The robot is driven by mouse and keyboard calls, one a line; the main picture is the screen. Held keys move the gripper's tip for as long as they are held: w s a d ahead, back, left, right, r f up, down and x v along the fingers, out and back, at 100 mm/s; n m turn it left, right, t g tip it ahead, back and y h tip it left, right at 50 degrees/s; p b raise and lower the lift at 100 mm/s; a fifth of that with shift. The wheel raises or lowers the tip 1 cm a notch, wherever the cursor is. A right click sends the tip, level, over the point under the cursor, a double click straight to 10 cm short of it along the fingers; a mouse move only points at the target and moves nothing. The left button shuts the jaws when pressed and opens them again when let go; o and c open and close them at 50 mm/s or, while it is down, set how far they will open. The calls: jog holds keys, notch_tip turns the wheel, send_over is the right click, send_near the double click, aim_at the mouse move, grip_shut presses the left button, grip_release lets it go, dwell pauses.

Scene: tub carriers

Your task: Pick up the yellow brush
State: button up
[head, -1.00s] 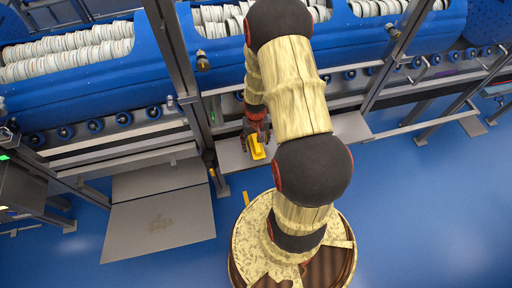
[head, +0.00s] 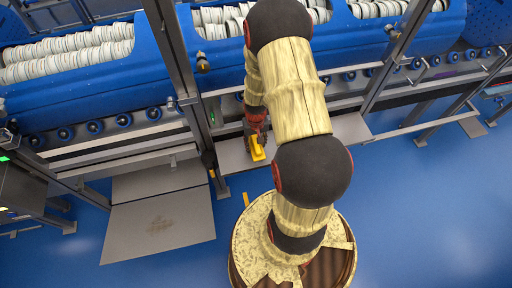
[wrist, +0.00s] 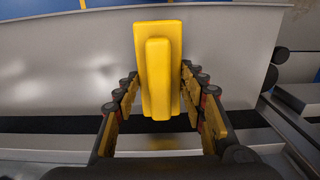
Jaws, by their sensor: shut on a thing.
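The yellow brush (wrist: 159,65) stands out large in the wrist view, its long side pointing away from the camera, between the two fingers of my gripper (wrist: 160,108). The fingers are closed in on its two sides. In the head view the brush (head: 257,150) shows as a small yellow block at the end of my gripper (head: 256,138), over the grey ledge. Whether the brush touches the ledge cannot be told. Its underside is hidden.
The grey ledge (head: 232,160) runs below blue tubs (head: 90,80) filled with rolled pale material. A metal post (head: 180,75) stands close left of my gripper. A grey floor plate (head: 160,225) lies at the lower left. Blue floor (head: 430,220) is clear at right.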

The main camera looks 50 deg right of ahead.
jog(key=shift+c, duration=1.3)
jog(key=shift+r, duration=0.15)
jog(key=shift+r, duration=0.3)
notch_tip(320, 180, up, 2)
jog(key=shift+w+r+p, duration=0.1)
jog(key=shift+p, duration=0.55)
jog(key=s+r, duration=0.1)
jog(key=s+a+r+p, duration=0.1)
jog(key=r, duration=0.1)
jog(key=s+a+r, duration=0.1)
jog(key=r, duration=0.1)
jog(key=shift+s+r+p, duration=0.1)
jog(key=shift+s+p, duration=0.1)
jog(key=shift+p, duration=0.15)
jog(key=s+a+r+p, duration=0.2)
jog(key=s+a+r, duration=0.2)
jog(key=s, duration=0.4)
jog(key=shift+s+a+r, duration=0.35)
jog(key=shift+s+a, duration=0.05)
jog(key=shift+a, duration=0.3)
